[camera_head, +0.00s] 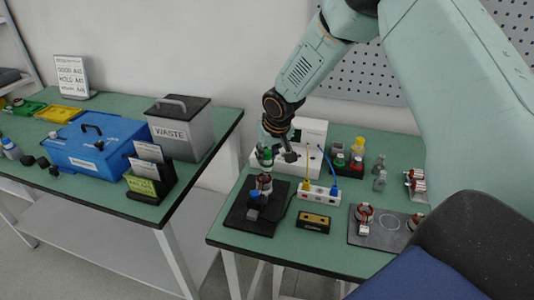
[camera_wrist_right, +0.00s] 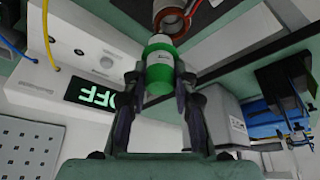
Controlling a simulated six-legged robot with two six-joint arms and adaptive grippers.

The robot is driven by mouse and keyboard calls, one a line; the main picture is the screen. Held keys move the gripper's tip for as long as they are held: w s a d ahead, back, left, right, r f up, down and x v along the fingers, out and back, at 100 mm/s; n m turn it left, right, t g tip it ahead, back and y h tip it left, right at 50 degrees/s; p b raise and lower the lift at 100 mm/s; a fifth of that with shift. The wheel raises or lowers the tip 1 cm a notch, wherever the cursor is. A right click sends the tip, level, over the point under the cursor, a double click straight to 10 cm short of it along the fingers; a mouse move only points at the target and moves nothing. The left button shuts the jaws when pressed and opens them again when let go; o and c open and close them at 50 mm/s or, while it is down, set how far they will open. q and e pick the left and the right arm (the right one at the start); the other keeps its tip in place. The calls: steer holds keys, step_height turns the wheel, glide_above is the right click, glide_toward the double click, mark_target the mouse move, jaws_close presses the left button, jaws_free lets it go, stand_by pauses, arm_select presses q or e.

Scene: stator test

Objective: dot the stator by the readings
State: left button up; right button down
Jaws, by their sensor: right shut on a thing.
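My right gripper (camera_head: 267,143) is shut on a green marker bottle (camera_head: 266,156), also held between the fingers in the right wrist view (camera_wrist_right: 159,70). The bottle is above a copper-wound stator (camera_head: 264,182) on the black base (camera_head: 238,217); the stator's ring also shows in the wrist view (camera_wrist_right: 172,20). I cannot tell whether bottle and stator touch. A blue part (camera_head: 254,195) sits by the stator. The white tester (camera_head: 312,132) stands behind; its display (camera_wrist_right: 97,95) reads OFF in the wrist view. My left gripper is not in view.
Yellow and blue leads run to a white socket strip (camera_head: 318,194). A yellow-black box (camera_head: 313,222) lies in front. More stators (camera_head: 364,214) sit on and near a dark mat at right. A waste bin (camera_head: 181,125) and blue box (camera_head: 92,150) stand on the left table.

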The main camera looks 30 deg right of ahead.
steer(key=shift+w+r+p, duration=0.1)
steer(key=shift+r+p, duration=0.6)
step_height(320, 180, up, 2)
steer(key=shift+r+p, duration=0.25)
steer(key=shift+p, duration=0.75)
steer(key=shift+r+p, duration=0.95)
steer(key=shift+r, duration=0.1)
steer(key=shift+f, duration=0.1)
